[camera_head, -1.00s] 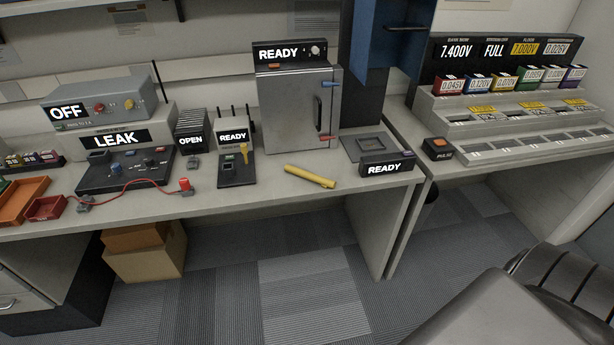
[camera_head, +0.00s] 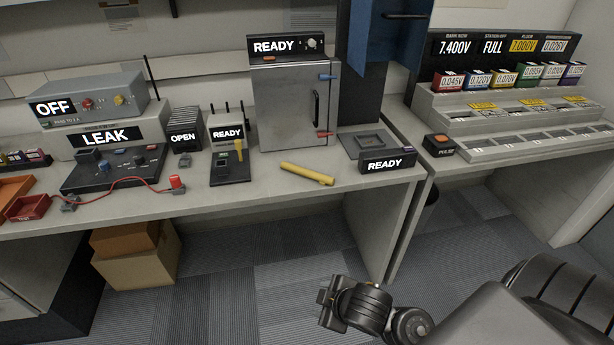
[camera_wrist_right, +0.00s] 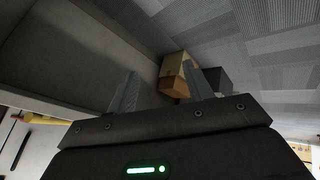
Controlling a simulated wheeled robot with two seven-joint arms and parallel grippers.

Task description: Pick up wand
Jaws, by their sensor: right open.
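The yellow wand (camera_head: 307,173) lies on the grey bench near its front edge, in front of the grey cabinet. In the right wrist view a yellow bar (camera_wrist_right: 45,119) at the left edge looks like the wand. My right gripper (camera_wrist_right: 160,82) is open, with nothing between its two fingers. In the head view my right arm's dark end (camera_head: 328,302) is low, in front of the bench and apart from the wand; its fingertips are not clear there. My left gripper is not in view.
The grey cabinet (camera_head: 292,112) stands behind the wand. A READY sign (camera_head: 388,161) is to its right, and a black holder (camera_head: 230,170) with a yellow tool to its left. Cardboard boxes (camera_head: 138,268) sit under the bench. Bare bench surrounds the wand.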

